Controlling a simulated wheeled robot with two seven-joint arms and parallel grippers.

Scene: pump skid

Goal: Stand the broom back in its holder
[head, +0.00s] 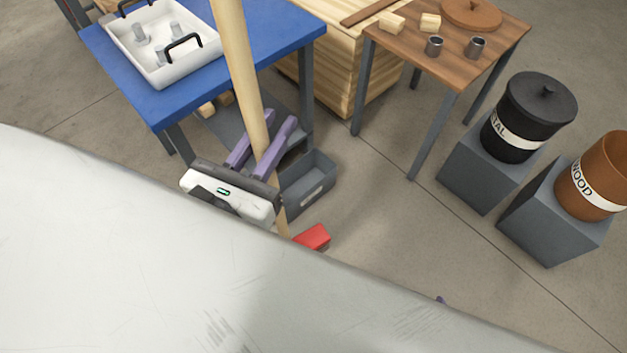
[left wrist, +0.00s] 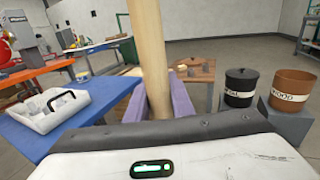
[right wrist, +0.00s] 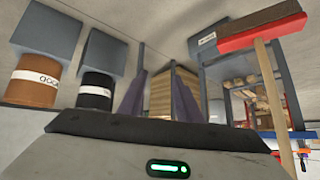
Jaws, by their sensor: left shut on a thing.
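The broom has a long pale wooden handle (head: 240,65) and a red head (head: 313,237). My left gripper (head: 268,126) is shut on the handle, which passes between its purple fingers. The handle also stands between the fingers in the left wrist view (left wrist: 150,50). The right wrist view, which is upside down, shows the red head (right wrist: 262,32) with dark bristles. My right gripper (right wrist: 158,85) has its purple fingers apart with nothing between them, to one side of the broom. The grey body in the head view hides the floor below. I cannot make out a broom holder.
A blue table (head: 280,32) bears a white tray (head: 165,75). A grey bin (head: 308,183) is close behind the broom head. A wooden crate (head: 345,85), a brown table (head: 475,55), and black (head: 530,115) and brown (head: 595,175) pots on grey blocks stand right. Floor between is clear.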

